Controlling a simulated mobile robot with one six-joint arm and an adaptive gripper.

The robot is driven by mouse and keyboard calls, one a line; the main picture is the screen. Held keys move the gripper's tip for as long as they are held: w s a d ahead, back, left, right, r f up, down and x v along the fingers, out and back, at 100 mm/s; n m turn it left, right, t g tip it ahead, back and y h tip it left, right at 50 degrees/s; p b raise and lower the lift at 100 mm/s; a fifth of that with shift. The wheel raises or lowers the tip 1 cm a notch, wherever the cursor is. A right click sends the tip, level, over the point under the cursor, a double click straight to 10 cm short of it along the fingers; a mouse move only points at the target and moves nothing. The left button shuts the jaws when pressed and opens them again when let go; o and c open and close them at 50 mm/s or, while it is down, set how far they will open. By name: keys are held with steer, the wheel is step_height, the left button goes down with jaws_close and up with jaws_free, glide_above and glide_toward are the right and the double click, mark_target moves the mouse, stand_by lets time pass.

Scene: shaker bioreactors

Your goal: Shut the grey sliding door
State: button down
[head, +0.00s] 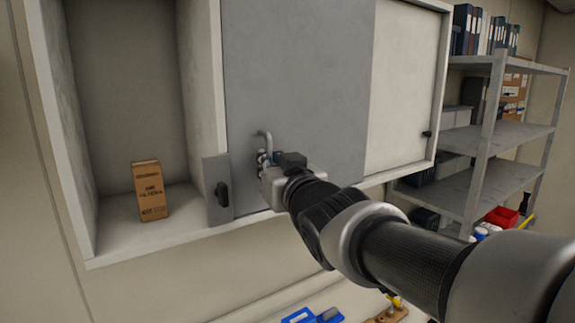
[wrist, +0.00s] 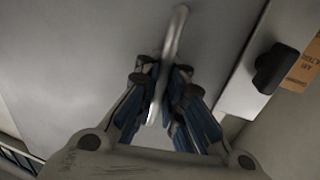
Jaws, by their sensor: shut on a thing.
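The grey sliding door (head: 298,75) covers the middle of the wall cabinet, with the left compartment beside it open. A bar handle (head: 264,136) stands out from the door's lower left part. My gripper (head: 266,160) is shut on this handle, reaching in from the lower right. In the wrist view, the handle (wrist: 174,42) runs between the two fingers of my gripper (wrist: 163,85), and the grey door fills much of the background. The fingers hide the handle's lower part in the head view.
A brown box (head: 150,191) stands in the open left compartment. A small grey plate with a black knob (head: 222,193) sits left of the handle. A pale panel (head: 405,90) lies right of the door. A shelf rack (head: 497,130) stands at the right.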

steer(key=shift+f, duration=0.25)
steer(key=c, duration=2.2)
jaws_free()
steer(key=shift+o, duration=1)
steer(key=shift+s+a+r, duration=0.15)
steer(key=shift+s+r, duration=0.05)
steer(key=shift+s, duration=0.1)
steer(key=v, duration=1.2)
steer(key=shift+w, duration=0.15)
